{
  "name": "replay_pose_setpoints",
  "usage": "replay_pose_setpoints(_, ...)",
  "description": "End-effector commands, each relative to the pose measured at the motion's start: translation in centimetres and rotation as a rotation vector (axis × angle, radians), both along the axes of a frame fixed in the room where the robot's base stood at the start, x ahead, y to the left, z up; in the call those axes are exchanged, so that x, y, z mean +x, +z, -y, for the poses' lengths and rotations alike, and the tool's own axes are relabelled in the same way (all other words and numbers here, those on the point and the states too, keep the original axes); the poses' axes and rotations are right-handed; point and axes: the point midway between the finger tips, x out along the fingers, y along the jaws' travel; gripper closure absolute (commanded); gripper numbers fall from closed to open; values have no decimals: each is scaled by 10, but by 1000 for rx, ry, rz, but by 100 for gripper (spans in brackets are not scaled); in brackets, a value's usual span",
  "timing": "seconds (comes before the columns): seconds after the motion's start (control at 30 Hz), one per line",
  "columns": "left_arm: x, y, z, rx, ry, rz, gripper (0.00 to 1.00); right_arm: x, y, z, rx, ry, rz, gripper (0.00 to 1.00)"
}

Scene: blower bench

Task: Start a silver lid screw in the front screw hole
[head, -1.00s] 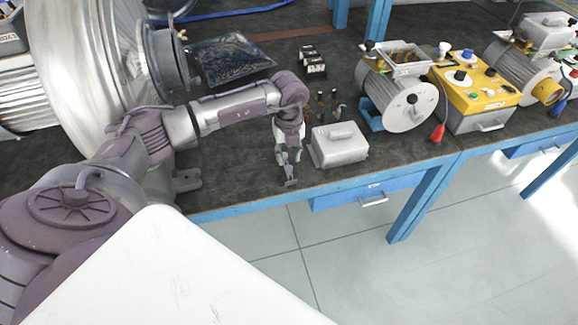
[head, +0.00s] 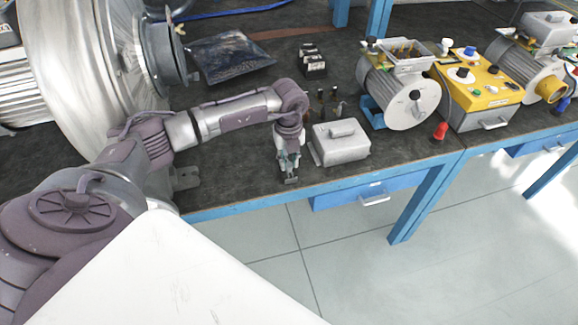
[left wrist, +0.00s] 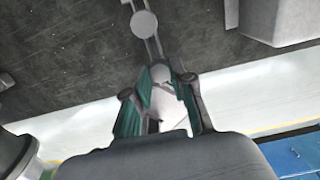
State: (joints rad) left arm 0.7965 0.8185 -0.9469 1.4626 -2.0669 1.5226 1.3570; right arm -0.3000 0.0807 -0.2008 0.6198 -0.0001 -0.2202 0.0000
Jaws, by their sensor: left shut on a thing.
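My left gripper (head: 289,172) is low over the front of the bench, just left of the loose grey lid (head: 341,145). In the left wrist view its green-lined fingers (left wrist: 160,85) are closed on a small pale silver piece (left wrist: 160,72); whether this is a screw I cannot tell. A silver bar with a round disc (left wrist: 145,22) shows beyond the fingertips. The motor (head: 409,108) stands to the right with its terminal box (head: 411,62) open on top. The front screw hole is too small to make out. My right gripper is not in view.
Several small dark upright pieces (head: 323,96) stand behind the lid. A yellow control box (head: 480,90) and a red plug (head: 440,131) are right of the motor. A dark bag (head: 230,57) lies at the back. The blue bench edge (head: 240,207) is close in front of my gripper.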

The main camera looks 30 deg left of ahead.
Motion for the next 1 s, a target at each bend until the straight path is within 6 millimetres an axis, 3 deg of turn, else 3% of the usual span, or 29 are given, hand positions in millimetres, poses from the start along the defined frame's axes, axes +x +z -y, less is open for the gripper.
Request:
replay_pose_setpoints(0.8, 0, 48, 0, -1, 0, 1, 100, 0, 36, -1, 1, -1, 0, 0)
replay_pose_setpoints(1.0, 0, 50, 0, 0, 0, 0, 100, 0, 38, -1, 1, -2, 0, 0)
